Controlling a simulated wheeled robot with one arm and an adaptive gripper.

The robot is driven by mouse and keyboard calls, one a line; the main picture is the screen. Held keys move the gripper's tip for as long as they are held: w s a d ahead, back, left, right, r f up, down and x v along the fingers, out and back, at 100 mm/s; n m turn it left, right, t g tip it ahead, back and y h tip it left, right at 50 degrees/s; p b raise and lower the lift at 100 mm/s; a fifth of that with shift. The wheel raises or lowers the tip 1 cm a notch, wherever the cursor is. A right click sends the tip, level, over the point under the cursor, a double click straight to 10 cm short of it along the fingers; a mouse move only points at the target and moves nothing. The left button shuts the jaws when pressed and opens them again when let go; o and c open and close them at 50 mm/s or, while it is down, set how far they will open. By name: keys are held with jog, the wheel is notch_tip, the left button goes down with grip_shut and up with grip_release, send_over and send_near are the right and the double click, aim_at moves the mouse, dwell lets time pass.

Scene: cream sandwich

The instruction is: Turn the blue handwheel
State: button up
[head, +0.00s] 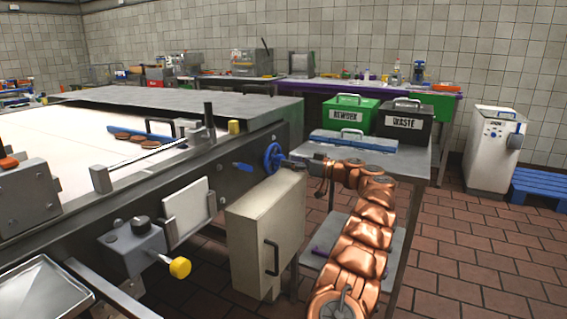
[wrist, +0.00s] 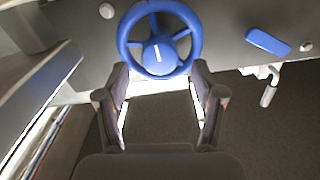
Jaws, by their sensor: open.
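The blue handwheel (head: 273,158) is mounted on the dark side rail of the conveyor machine in the head view. In the wrist view the handwheel (wrist: 160,38) shows its round rim, spokes and a hub with a white mark. My gripper (wrist: 160,75) is open, with one finger on each side of the wheel's lower part. I cannot tell whether the fingers touch the rim. In the head view my gripper (head: 293,163) is small and sits just right of the wheel, at the end of my copper-coloured arm.
A blue lever (wrist: 268,41) is beside the wheel. A grey cabinet box (head: 265,235) hangs below it. A metal cart (head: 415,165) with a green REWORK bin (head: 346,115) and a black WASTE bin (head: 404,122) stands close to my arm. Open tiled floor (head: 470,260) lies to the right.

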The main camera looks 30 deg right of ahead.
aim_at(274, 159)
jog(key=shift+x, duration=1.65)
jog(key=c, duration=1.1)
